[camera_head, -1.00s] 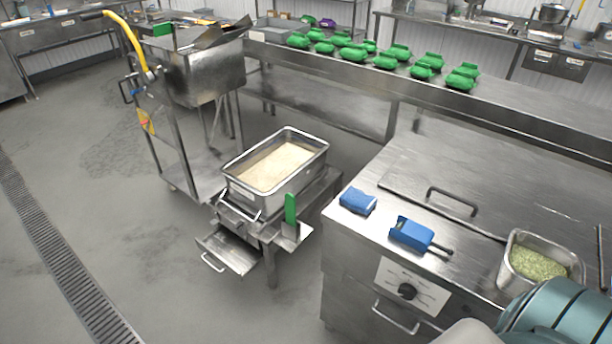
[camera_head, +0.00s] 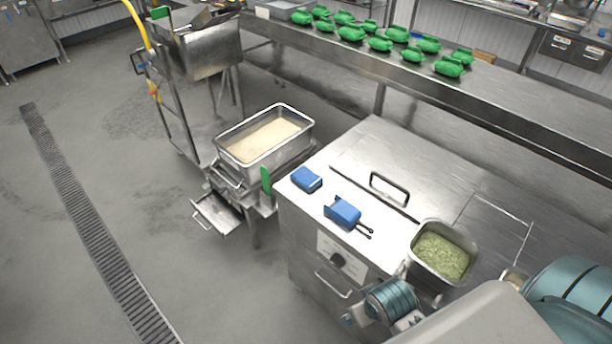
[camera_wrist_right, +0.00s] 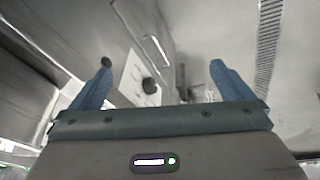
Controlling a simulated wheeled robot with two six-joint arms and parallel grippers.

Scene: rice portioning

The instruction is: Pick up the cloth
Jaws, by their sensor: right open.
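The cloth looks to be the small blue folded bundle (camera_head: 306,180) lying flat at the far left corner of the steel counter (camera_head: 305,222). It is not seen in the right wrist view. My right gripper (camera_wrist_right: 160,78) is open, with its two blue fingers wide apart and nothing between them. It points down past the front of the counter unit, where a dial (camera_wrist_right: 150,85) shows. In the head view my right arm comes in at the lower right, well away from the cloth. My left gripper is not in view.
A blue scoop-like tool (camera_head: 343,212) with dark prongs lies close to the cloth. A raised counter handle (camera_head: 389,187) stands behind them. A steel pan of green herbs (camera_head: 414,257) is to the right. A rice tray (camera_head: 222,150) stands left; several green bundles (camera_head: 381,43) line the back shelf.

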